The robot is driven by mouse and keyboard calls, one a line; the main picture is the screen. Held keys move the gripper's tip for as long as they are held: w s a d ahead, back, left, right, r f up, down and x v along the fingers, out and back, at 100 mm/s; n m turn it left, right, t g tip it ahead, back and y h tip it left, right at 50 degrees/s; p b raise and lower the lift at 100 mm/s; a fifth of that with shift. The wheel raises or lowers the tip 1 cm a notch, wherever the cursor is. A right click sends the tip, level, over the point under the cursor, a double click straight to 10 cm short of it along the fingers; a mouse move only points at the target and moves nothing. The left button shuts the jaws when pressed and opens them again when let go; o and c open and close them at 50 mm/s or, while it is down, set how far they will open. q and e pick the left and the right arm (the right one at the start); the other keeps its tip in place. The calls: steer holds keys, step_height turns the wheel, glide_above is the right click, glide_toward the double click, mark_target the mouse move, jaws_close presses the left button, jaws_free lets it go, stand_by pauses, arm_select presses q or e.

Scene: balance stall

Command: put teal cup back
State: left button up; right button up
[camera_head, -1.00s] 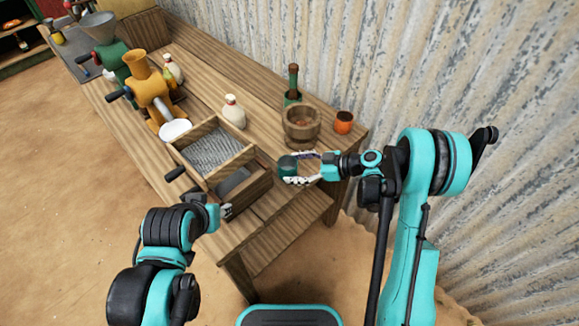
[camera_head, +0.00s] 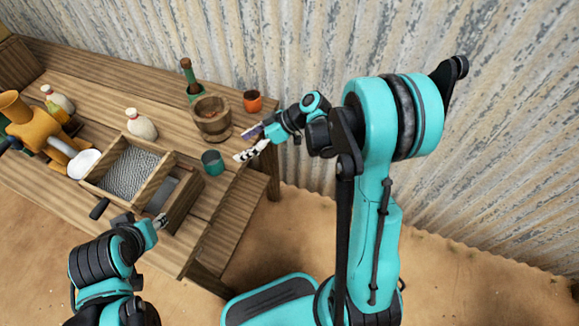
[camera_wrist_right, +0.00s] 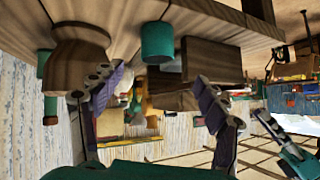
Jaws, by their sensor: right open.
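The teal cup (camera_head: 212,162) stands upright on the table, to the right of the wooden box with a drawer (camera_head: 172,165). It also shows in the right wrist view (camera_wrist_right: 157,42), where the picture is upside down. My right gripper (camera_head: 254,143) is open and empty, to the right of the cup and apart from it. In the wrist view its fingers (camera_wrist_right: 155,95) are spread wide with the cup beyond them. My left gripper (camera_head: 158,222) is near the front of the open drawer; I cannot tell whether its fingers are open.
A wooden mortar (camera_head: 211,119), a green bottle (camera_head: 190,80) and an orange cup (camera_head: 253,101) stand behind the teal cup. The corrugated wall (camera_head: 300,50) is close behind the table.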

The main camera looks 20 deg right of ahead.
steer(key=s+d+r+m+t+h, duration=0.1)
steer(key=s+d+r+m+h, duration=0.1)
steer(key=s, duration=0.4)
steer(key=s+d+r+m+t+h, duration=0.1)
steer(key=s+d+r+m+h, duration=0.2)
steer(key=s+m+h, duration=0.1)
steer(key=s+d+r+m+t+h, duration=0.1)
steer(key=s+d+r+m+h, duration=0.1)
steer(key=s+m, duration=0.3)
steer(key=s+h, duration=0.1)
steer(key=s, duration=0.2)
steer(key=shift+d+r+h, duration=0.25)
steer(key=shift+r+h, duration=0.1)
steer(key=shift+h, duration=0.05)
